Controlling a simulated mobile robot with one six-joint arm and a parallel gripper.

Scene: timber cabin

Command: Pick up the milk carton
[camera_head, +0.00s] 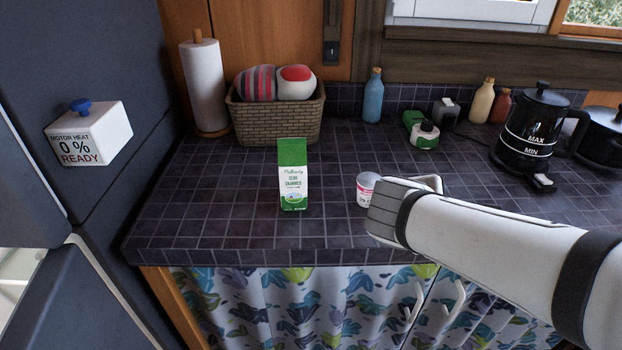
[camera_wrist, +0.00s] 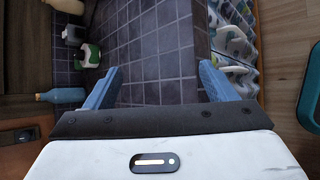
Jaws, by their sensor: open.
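The milk carton (camera_head: 293,174) is green and white and stands upright on the dark tiled counter (camera_head: 200,215), left of my arm. In the head view my white arm reaches in from the right, and its wrist end is right of the carton with a gap between. The fingers are hidden in that view. In the wrist view my gripper (camera_wrist: 158,82) shows two blue fingers wide apart with only bare tiles between them. The carton is not visible in the wrist view.
A small white and pink tub (camera_head: 367,188) stands close beside my wrist. A wicker basket (camera_head: 275,119) and a paper towel roll (camera_head: 204,85) stand behind the carton. A blue bottle (camera_head: 373,97) and a black kettle (camera_head: 532,128) are farther back. Tiles around the carton are clear.

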